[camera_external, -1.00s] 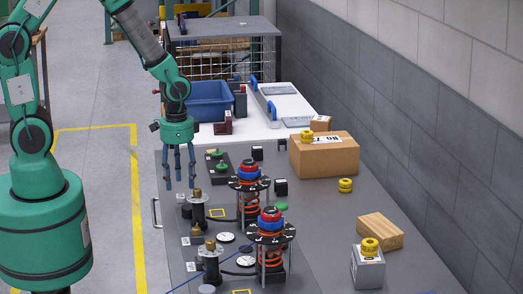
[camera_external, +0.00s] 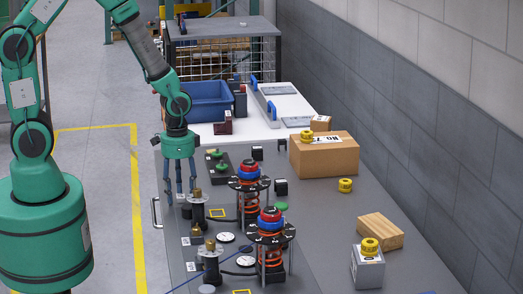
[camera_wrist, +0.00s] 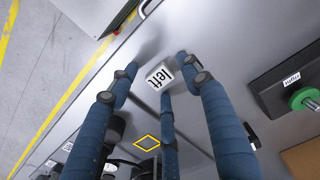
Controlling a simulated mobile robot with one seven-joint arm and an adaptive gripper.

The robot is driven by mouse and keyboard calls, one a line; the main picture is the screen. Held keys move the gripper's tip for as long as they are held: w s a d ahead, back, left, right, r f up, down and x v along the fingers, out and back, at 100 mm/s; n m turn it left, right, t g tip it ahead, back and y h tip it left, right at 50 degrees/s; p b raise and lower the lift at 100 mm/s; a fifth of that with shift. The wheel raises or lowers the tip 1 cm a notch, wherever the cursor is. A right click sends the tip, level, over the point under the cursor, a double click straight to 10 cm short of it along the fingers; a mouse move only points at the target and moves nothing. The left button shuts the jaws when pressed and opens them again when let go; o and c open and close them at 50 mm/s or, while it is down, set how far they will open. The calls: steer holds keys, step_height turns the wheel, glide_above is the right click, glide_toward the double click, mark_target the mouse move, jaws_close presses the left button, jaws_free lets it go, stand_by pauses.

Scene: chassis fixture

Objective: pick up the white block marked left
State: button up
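The white block marked left (camera_wrist: 160,76) lies on the grey table in the wrist view, its label facing up at me. My gripper (camera_wrist: 158,82) has three blue fingers, spread apart, with their tips around the block. I see no clear contact between fingers and block. In the external view my gripper (camera_external: 180,195) points down over the table's left side, its fingertips low near the surface.
A dark tray with green knobs (camera_external: 217,167) stands right of my gripper. Brass-topped black fittings (camera_external: 197,206) and spring assemblies (camera_external: 248,198) stand in front. A yellow square outline (camera_wrist: 147,142) marks the table. A blue bin (camera_external: 210,102) is behind. The table's left edge is close.

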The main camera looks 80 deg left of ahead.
mark_target(178, 196)
steer(key=c, duration=1)
steer(key=shift+r, duration=0.1)
steer(key=shift+r, duration=0.5)
steer(key=shift+s+r+p, duration=0.2)
steer(key=shift+r+p, duration=0.1)
steer(key=shift+r, duration=0.35)
steer(key=shift+s+r+p, duration=0.2)
steer(key=shift+r+p, duration=0.1)
steer(key=shift+r, duration=0.3)
steer(key=s, duration=0.5)
steer(key=s+d+r+p, duration=0.1)
steer(key=s, duration=0.4)
steer(key=s+d, duration=0.1)
steer(key=s, duration=0.4)
steer(key=shift+d+r+p, duration=0.15)
steer(key=shift+d+p, duration=0.1)
steer(key=shift+p, duration=0.1)
